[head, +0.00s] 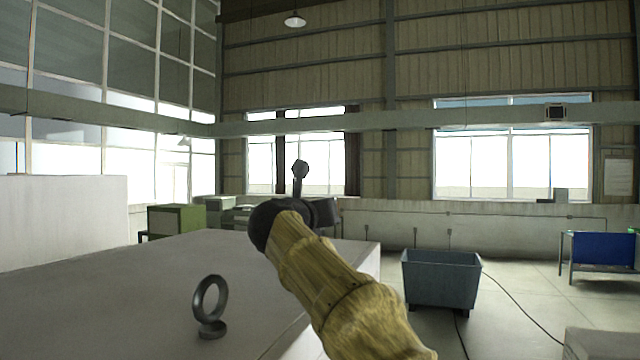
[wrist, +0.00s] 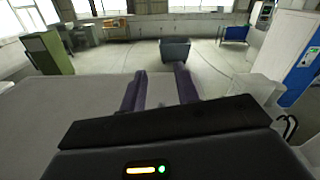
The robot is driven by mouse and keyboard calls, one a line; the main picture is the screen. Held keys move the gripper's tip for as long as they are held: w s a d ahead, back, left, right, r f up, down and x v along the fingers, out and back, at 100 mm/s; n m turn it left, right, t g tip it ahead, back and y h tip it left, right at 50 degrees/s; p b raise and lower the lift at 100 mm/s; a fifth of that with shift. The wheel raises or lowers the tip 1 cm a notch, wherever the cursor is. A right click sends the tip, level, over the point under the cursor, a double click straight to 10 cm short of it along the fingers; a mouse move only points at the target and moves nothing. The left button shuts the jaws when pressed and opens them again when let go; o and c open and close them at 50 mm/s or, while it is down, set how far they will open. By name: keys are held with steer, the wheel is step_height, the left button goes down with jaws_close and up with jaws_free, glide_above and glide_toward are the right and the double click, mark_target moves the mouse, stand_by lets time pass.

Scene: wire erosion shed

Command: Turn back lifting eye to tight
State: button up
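One lifting eye (head: 210,300), a dark ring on a round collar, stands upright on the top of a grey block (head: 130,290) in the head view. I cannot tell whether its collar is seated tight. No second eye shows clearly; my arm hides part of the block. My gripper (wrist: 160,74) is open in the wrist view, its two dark fingers apart with nothing between them. In the head view my arm reaches over the block's right side, away from the eye. A dark upright piece with a knobbed top shows beyond my wrist; I cannot tell what it is.
A blue-grey bin (head: 441,280) stands on the floor right of the block, with cables near it. Green cabinets (head: 176,221) stand behind the block. A blue-panelled bench (head: 603,256) is at the far right. The block top around the eye is clear.

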steer(key=shift+r+p, duration=0.55)
steer(key=shift+r, duration=2.5)
